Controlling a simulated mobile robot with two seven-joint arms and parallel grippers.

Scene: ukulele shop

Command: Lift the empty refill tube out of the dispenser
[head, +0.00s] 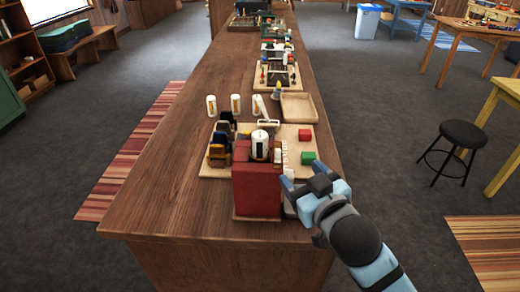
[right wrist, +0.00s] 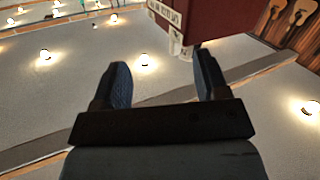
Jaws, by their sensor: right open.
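A red box-shaped dispenser (head: 256,190) stands near the front end of the long wooden counter. A white tube (head: 260,146) with a dark stripe stands upright in its top; its lower part is hidden inside. My right gripper (head: 287,190) is open and empty, beside the dispenser's right side and below the tube's top. In the right wrist view its fingers (right wrist: 162,66) are spread, with the dark red dispenser (right wrist: 212,18) beyond them at the top. Whether they touch it, I cannot tell. My left gripper is not in view.
Several white tubes (head: 235,104) stand farther back beside an empty wooden tray (head: 299,107). The counter's left front is clear.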

